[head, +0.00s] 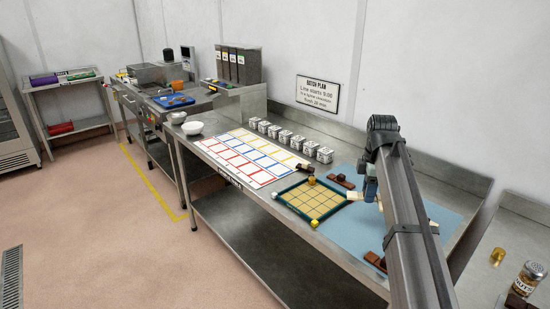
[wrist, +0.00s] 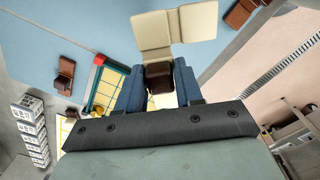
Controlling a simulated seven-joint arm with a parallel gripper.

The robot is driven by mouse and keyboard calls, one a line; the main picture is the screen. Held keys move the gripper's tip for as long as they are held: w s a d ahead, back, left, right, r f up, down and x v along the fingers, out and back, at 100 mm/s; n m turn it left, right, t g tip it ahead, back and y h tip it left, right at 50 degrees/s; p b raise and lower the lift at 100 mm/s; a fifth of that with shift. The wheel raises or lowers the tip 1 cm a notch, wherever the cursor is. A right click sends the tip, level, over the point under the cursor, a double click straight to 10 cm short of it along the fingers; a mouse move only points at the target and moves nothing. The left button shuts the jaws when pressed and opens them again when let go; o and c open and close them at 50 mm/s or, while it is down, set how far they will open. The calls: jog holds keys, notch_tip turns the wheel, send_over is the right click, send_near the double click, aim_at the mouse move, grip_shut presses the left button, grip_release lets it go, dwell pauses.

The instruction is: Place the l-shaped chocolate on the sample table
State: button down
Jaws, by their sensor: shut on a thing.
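My gripper (wrist: 158,72) is shut on a piece with a dark brown block between the blue fingers and cream squares beyond them. The cream part (wrist: 152,32) has an L-shaped outline, so I take it as the l-shaped chocolate. In the head view my gripper (head: 369,190) is over the blue mat, partly hidden by my arm, with cream ends of the piece (head: 355,196) showing. It appears held above the mat. No surface is labelled as the sample table. A steel surface at the right edge (head: 482,272) is one candidate; I cannot tell.
A gridded board (head: 312,200) with gold and red corner knobs lies left of the blue mat (head: 432,215). Brown pieces lie on the mat at the back (head: 341,181) and front (head: 375,260). A nuts jar (head: 528,278) stands at right. Several white boxes (head: 285,136) line the back.

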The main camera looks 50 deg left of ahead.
aim_at(341, 244)
jog(key=s+f+m, duration=0.1)
jog(key=s+m, duration=0.4)
jog(key=m, duration=1.2)
jog(key=s+m, duration=0.6)
jog(key=m, duration=1.1)
jog(key=shift+w+d+f+m, duration=0.1)
jog(key=shift+w+f+m, duration=0.05)
jog(key=shift+f+m, duration=4.95)
